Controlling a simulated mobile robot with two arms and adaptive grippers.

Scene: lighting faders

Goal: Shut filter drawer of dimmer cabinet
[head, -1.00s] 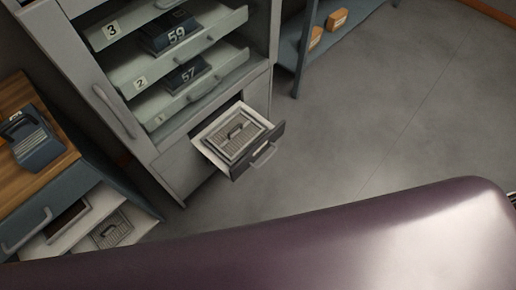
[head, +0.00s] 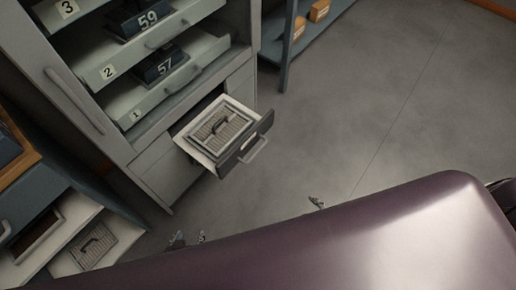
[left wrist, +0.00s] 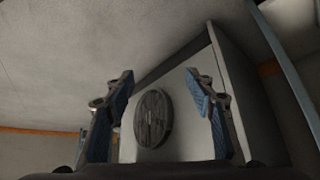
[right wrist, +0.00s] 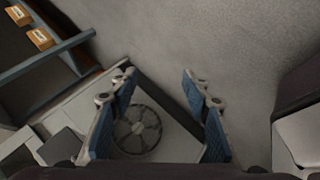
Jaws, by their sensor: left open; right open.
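The filter drawer (head: 245,146) of the grey dimmer cabinet (head: 165,172) stands pulled out in the head view. It has a dark front with a bar handle and carries a grey ribbed filter (head: 218,128) with a handle on top. My left gripper (head: 189,239) shows only its fingertips at the lower edge, below and left of the drawer. My right gripper (head: 317,203) shows a fingertip to the right of and below the drawer. Both are open and apart from the drawer. Both wrist views show open, empty fingers, left (left wrist: 160,82) and right (right wrist: 158,78).
Numbered shelves (head: 155,75) with dark units fill the cabinet above the drawer. A second open drawer (head: 75,250) with a ribbed filter is at the lower left. A blue shelf (head: 300,40) with orange boxes stands behind. The floor (head: 380,100) to the right is clear.

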